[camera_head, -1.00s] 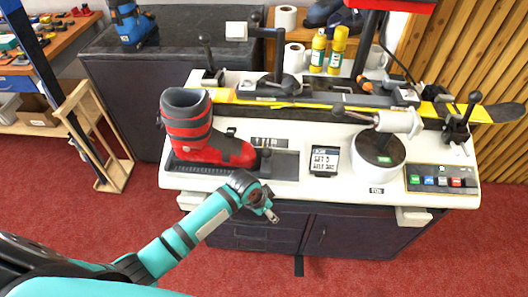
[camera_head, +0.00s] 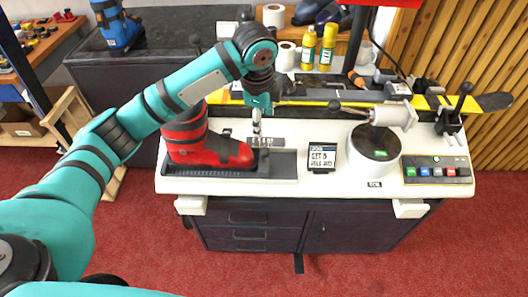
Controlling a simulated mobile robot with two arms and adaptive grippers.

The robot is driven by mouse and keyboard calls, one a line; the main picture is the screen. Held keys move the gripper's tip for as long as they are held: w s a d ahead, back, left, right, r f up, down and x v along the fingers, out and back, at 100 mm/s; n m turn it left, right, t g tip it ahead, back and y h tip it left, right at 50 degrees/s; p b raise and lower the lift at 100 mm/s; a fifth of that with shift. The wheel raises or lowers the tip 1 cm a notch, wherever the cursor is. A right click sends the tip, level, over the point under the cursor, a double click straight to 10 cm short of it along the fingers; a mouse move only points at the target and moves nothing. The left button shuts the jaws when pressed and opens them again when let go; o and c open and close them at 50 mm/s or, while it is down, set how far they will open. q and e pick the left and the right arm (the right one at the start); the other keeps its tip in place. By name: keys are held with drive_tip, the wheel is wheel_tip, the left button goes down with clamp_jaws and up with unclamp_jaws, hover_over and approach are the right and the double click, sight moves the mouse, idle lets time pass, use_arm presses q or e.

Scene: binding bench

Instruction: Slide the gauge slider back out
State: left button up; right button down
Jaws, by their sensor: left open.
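The sole gauge is a dark tray (camera_head: 216,172) set in the white bench top, with a red ski boot (camera_head: 208,150) standing in it, toe to the right. The gauge slider (camera_head: 280,164) is a dark block with a small upright knob, at the right part of the tray by the boot's toe. My left gripper (camera_head: 257,130) is open and empty, pointing down just above the slider's knob, apart from the boot. The arm hides the boot's upper cuff. I cannot tell whether the fingers touch the knob. My right gripper is not in view.
A small display card (camera_head: 322,158) stands right of the gauge. Further right are a round dark-topped drum (camera_head: 376,143) and a button panel (camera_head: 437,170). A yellow and black ski (camera_head: 440,102) lies behind, with yellow bottles (camera_head: 328,47) and paper rolls at the back.

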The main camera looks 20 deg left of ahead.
sight(264, 149)
use_arm(q)
drive_tip(key=w+f, duration=0.1)
drive_tip(key=f, duration=0.4)
drive_tip(key=w+f+p, duration=0.1)
drive_tip(key=f, duration=0.5)
drive_tip(key=w+f, duration=0.1)
drive_tip(key=f, duration=0.5)
drive_tip(key=shift+w+a, duration=0.15)
drive_tip(key=shift+w, duration=0.05)
drive_tip(key=c, duration=1.1)
clamp_jaws()
